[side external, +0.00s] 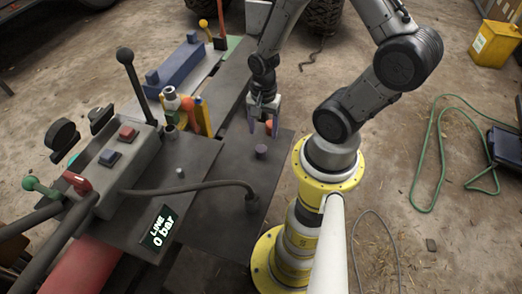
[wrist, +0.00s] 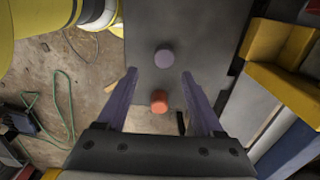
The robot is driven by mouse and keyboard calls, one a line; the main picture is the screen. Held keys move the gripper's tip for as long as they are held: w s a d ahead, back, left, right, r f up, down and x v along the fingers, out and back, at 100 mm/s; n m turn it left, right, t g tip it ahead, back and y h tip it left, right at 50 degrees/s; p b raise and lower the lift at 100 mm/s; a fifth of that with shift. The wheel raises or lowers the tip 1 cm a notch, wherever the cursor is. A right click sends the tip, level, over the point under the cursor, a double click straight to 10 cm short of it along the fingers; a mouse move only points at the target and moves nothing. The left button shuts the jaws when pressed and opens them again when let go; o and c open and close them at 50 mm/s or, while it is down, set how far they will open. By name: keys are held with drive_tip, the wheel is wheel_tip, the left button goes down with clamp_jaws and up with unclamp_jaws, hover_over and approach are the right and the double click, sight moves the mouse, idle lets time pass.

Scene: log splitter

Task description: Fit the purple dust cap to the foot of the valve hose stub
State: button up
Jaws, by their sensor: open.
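The purple dust cap (side external: 261,152) stands on the dark grey plate (side external: 215,222), near its right edge; it also shows in the wrist view (wrist: 164,58), just beyond my fingertips. My gripper (side external: 263,127) is open with purple-grey fingers pointing down above the plate, and holds nothing; the fingers also show in the wrist view (wrist: 159,74). An orange cap (wrist: 159,101) appears between the fingers in the wrist view, apart from both. The black valve hose (side external: 195,190) runs from the valve block to a down-bent stub end (side external: 252,198) over the plate. Its foot is hard to make out.
A small grey knob (side external: 180,172) sits on the bench. A yellow block (wrist: 285,75) is at the wrist view's right. Plate between cap and hose end is clear.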

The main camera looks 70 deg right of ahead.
sight(261, 148)
drive_tip(key=f, duration=0.8)
drive_tip(key=shift+w+d+f, duration=0.15)
drive_tip(key=shift+w+f, duration=0.25)
clamp_jaws()
